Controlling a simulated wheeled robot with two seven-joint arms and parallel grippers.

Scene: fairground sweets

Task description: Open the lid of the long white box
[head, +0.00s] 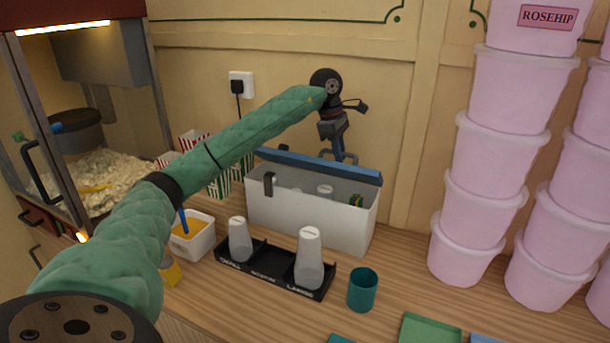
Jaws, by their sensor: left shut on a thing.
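The long white box (310,217) stands on the wooden counter against the panelled wall. Its blue lid (318,165) is raised along the back edge, and part of the inside shows, with a whitish round thing (325,190) and a small green thing (356,201) in it. A dark latch (268,184) is on the box's front. My left gripper (339,152) points down just behind the lid's upper edge. It is shut on the lid, at or near a looped grey-blue handle; the exact contact is partly hidden. My right gripper is out of view.
A black rack (270,273) with two pale scoops or bottles stands before the box. A teal cup (362,289) is to its right and a white tub (193,238) to its left. Pink tubs (487,165) are stacked at right. A popcorn machine (75,120) stands at left.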

